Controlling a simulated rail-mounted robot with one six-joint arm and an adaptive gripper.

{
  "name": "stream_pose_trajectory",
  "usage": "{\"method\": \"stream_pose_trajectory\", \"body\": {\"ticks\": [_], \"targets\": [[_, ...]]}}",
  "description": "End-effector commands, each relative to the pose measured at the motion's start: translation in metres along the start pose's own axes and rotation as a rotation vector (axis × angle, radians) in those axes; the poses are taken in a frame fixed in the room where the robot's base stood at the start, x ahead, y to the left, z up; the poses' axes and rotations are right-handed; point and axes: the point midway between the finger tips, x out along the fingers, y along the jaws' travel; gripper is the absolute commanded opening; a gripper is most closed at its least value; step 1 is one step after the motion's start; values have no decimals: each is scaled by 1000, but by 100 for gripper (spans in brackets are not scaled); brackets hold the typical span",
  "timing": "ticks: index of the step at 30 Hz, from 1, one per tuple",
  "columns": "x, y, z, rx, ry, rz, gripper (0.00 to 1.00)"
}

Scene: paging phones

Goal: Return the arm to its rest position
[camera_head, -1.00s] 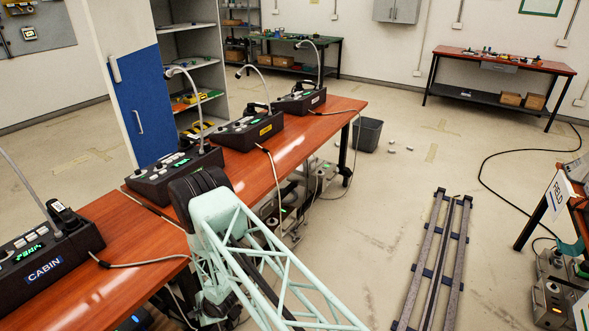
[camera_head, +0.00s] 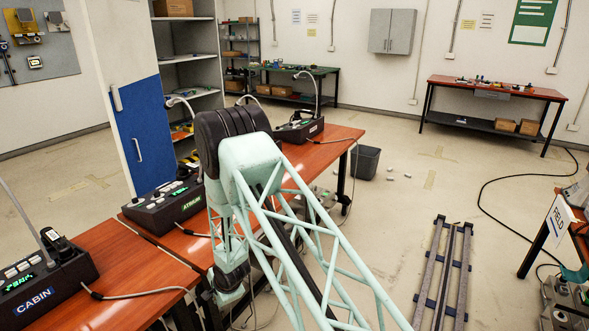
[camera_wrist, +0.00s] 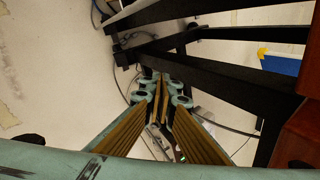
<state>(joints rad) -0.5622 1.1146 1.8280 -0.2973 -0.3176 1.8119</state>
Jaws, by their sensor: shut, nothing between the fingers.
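My arm's pale green lattice link is folded up in the head view, its black elbow standing high before the red desks. My gripper (camera_wrist: 160,82) shows in the wrist view, its fingers together with nothing between them. It points down past a dark desk frame toward the floor; I cannot make out its fingertips in the head view. A paging phone labelled CABIN (camera_head: 40,287) stands on the near desk, its handset in place. Another console (camera_head: 168,206) stands beyond it. A third console is mostly hidden behind my elbow. The far console (camera_head: 299,130) is partly visible.
The red desk (camera_head: 130,262) runs close along my arm's left side. Its dark frame (camera_wrist: 215,60) crosses the wrist view near the gripper. A grey bin (camera_head: 365,162) stands beyond the desk. Dark rails (camera_head: 445,270) lie on the floor at right. Floor between is mostly clear.

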Motion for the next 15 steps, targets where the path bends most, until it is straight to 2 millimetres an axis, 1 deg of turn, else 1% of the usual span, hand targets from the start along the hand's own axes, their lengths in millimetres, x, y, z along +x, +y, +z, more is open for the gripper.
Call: {"method": "stream_pose_trajectory", "body": {"ticks": [1,6,11,15], "targets": [[-11,-5,-7,-7,8,2,0],[-46,-16,-27,-40,31,15,0],[-80,-24,-46,-69,53,30,0],[-110,-29,-62,-95,70,45,0]]}}
